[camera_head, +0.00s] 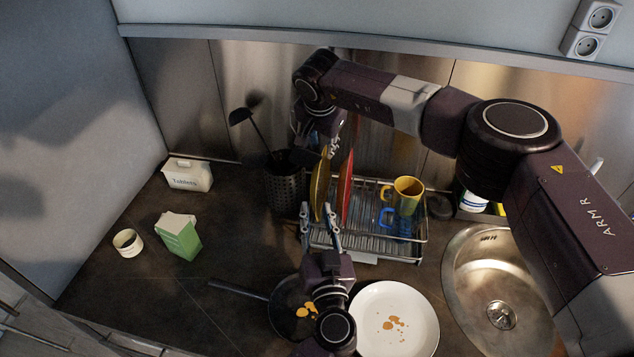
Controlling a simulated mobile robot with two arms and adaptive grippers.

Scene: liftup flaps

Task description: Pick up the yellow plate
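The yellow plate (319,188) stands on edge at the left end of the metal dish rack (424,236), beside an upright red plate (345,186). My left gripper (318,208) is just in front of the yellow plate. Its fingers are spread, one to each side of the plate's lower near edge; I cannot tell whether they touch it. My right gripper (318,148) points down at the plate's upper far side. Its fingertips are dark and partly hidden, so its opening and any contact are unclear.
A utensil holder (286,190) with a ladle stands close left of the plates. A yellow mug (406,195) and a blue mug (396,222) are in the rack. A pan (284,312) and a white plate (412,312) lie in front. The sink (470,275) is right.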

